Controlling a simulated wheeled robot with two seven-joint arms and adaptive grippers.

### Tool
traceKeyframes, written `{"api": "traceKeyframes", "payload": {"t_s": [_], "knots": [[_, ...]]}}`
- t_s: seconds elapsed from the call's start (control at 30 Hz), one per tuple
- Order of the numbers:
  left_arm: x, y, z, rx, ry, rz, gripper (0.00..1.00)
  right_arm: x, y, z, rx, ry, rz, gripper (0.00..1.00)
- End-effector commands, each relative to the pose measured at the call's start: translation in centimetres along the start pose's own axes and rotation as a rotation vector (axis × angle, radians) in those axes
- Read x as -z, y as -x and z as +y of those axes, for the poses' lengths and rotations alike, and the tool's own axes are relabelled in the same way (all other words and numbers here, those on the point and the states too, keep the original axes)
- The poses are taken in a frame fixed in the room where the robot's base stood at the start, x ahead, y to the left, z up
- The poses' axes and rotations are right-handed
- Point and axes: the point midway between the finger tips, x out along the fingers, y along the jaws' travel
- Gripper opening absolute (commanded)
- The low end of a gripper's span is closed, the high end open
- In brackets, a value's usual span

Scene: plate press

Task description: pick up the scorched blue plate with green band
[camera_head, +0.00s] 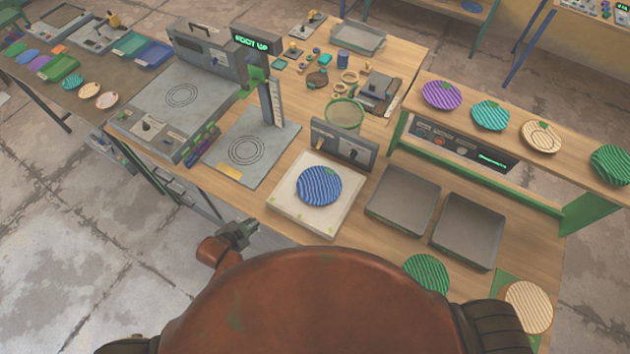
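A blue ribbed plate (319,186) with a small green patch near its top edge lies flat on a pale square pad (287,216) at the bench's front. Scorch marks are too small to tell at this distance. My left gripper (246,230) is at the front edge of the bench, left of the pad and apart from the plate. It is small and dark, and whether its fingers are open does not show. My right gripper is not in view.
Two empty grey trays (377,217) (439,243) lie right of the pad. A grey control box (345,147) stands behind it. A raised shelf with several plates (490,114) is on the right. A green plate (426,267) and a cream plate (528,306) lie in front.

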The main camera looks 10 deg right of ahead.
Motion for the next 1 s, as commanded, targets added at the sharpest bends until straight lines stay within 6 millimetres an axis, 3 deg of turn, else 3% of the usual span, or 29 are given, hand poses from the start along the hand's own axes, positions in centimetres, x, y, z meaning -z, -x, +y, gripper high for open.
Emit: {"api": "traceKeyframes", "payload": {"t_s": [0.03, 0.1, 0.3, 0.4, 0.63, 1.0], "knots": [[2.6, 0.5, -0.8, 0.001, -0.1, 0.045, 0.06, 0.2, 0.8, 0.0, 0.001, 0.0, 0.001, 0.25], [5.2, 0.2, -1.1, 0.0, -0.24, 0.102, 0.06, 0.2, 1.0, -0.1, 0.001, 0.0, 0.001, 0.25], [11.5, 0.3, -1.0, 0.012, -0.65, 0.264, 0.06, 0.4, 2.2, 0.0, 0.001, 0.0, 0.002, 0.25], [13.7, 0.7, -0.8, 0.025, -0.857, 0.337, 0.06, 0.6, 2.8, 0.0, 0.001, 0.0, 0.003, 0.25], [15.6, 1.4, -0.2, 0.051, -1.175, 0.442, 0.06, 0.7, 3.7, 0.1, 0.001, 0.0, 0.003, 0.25], [16.9, -1.6, 0.5, 0.055, -1.202, 0.453, 0.06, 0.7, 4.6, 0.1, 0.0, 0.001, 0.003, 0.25]]}}
